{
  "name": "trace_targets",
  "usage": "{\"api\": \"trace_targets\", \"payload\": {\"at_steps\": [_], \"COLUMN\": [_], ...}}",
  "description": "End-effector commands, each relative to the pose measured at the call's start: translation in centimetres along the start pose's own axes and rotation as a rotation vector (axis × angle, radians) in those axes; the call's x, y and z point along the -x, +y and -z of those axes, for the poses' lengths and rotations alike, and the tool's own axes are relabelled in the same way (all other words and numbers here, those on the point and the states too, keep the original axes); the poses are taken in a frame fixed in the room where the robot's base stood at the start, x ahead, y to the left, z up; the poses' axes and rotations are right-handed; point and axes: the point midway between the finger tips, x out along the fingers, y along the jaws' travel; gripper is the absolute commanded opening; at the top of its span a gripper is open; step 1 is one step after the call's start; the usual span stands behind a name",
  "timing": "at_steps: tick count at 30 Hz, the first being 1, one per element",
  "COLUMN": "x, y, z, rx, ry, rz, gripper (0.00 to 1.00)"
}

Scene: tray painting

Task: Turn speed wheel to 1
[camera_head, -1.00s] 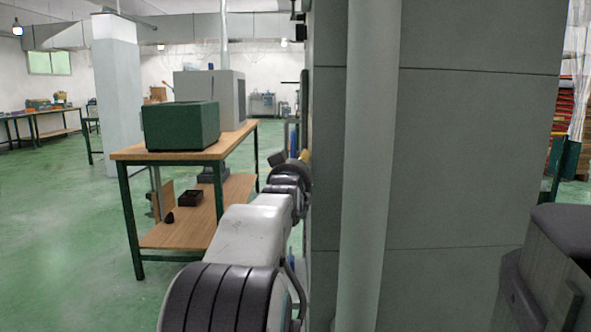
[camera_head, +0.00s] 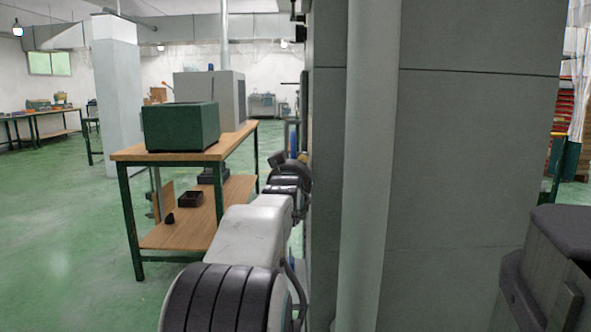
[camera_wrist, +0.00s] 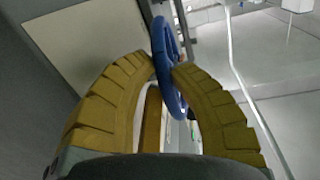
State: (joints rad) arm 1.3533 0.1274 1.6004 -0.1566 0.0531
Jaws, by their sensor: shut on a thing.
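In the wrist view, a blue wheel (camera_wrist: 158,40) shows nearly edge-on, with its rim between the yellow fingertips of my gripper (camera_wrist: 164,68). My gripper is shut on the rim. The view is tilted, so the wheel's markings and setting do not show. In the head view, my arm reaches forward along the left side of a grey panelled block, and the wheel is hidden there. Only a bit of yellow finger (camera_head: 304,157) shows past the wrist.
A large grey panelled block (camera_head: 470,160) with a vertical pipe (camera_head: 368,170) fills the right half of the head view, close to my arm. A wooden table (camera_head: 170,152) with a green box (camera_head: 180,126) stands on the left. Green floor (camera_head: 60,240) is free at far left.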

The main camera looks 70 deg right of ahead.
Motion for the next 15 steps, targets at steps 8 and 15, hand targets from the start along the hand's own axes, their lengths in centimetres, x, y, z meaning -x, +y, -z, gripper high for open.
{"api": "trace_targets", "payload": {"at_steps": [8, 15], "x": [0.0, 0.1], "y": [0.0, -0.1], "z": [0.8, 1.6], "rx": [0.002, 0.012], "ry": [-0.031, -0.133], "rz": [-0.002, -0.007], "gripper": [0.00, 0.00]}}
